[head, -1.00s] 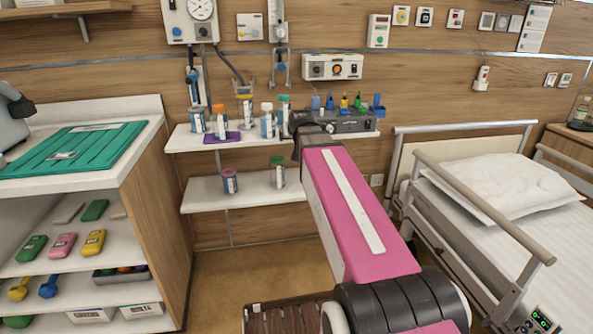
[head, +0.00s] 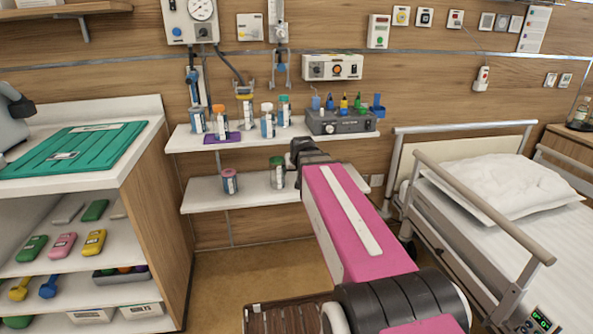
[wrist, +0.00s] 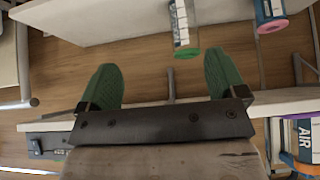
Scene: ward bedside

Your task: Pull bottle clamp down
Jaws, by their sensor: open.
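The upper shelf (head: 180,141) holds several bottles and a grey box (head: 342,122) at its right end. The lower shelf (head: 205,193) also holds a pink-capped bottle (head: 230,182). A bed (head: 500,190) stands right, a cabinet (head: 155,200) left.

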